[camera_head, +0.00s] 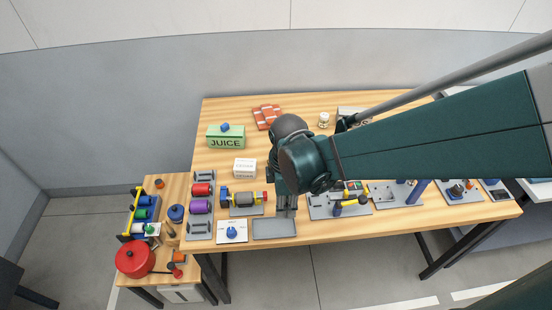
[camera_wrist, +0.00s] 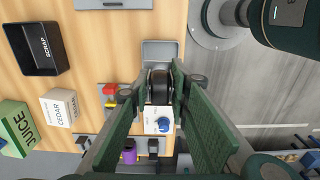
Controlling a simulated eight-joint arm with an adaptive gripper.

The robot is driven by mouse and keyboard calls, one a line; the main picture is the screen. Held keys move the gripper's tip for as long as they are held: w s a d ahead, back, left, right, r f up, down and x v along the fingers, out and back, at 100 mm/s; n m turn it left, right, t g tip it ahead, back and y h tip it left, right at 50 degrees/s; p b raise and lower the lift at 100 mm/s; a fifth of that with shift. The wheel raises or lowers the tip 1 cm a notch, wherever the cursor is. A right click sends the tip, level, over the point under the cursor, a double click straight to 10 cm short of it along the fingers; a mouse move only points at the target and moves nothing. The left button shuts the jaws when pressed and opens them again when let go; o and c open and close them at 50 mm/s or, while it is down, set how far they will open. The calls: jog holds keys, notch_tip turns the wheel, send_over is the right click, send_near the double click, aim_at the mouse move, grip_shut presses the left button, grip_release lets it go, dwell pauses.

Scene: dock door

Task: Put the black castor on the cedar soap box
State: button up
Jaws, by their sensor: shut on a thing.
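The white soap box (camera_head: 245,168) lies left of my arm on the wooden table. It also shows at the left of the wrist view (camera_wrist: 60,107), where its top reads CEDAR. My gripper (camera_wrist: 161,88) is shut on the black castor (camera_wrist: 160,84), which sits between the two fingers in the wrist view. In the head view my gripper (camera_head: 287,208) points down near a grey plate (camera_head: 272,230) at the table's front edge. The castor is not clear there. I cannot tell whether the castor touches the plate.
A green JUICE box (camera_head: 226,142) with a blue knob on top stands behind the soap box. A black SCRAP bin (camera_wrist: 35,50) shows in the wrist view. Left of my gripper are a motor-like part (camera_head: 245,198) and a white card with a blue knob (camera_head: 231,232).

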jog(key=shift+w+r, duration=0.1)
jog(key=shift+w+a+r, duration=0.2)
jog(key=shift+w+a, duration=0.05)
jog(key=shift+w, duration=0.25)
jog(key=w+a+r+p, duration=0.2)
jog(key=w, duration=0.4)
jog(key=w+a+r+p, duration=0.2)
jog(key=w+a+p, duration=0.1)
jog(key=w, duration=0.2)
jog(key=p, duration=0.4)
send_over(245, 164)
jog(key=shift+r, duration=0.4)
jog(key=shift+s, duration=0.1)
jog(key=shift+f, duration=2.9)
jog(key=shift+f, duration=0.1)
jog(key=shift+f+p, duration=0.35)
jog(key=shift+f, duration=1.65)
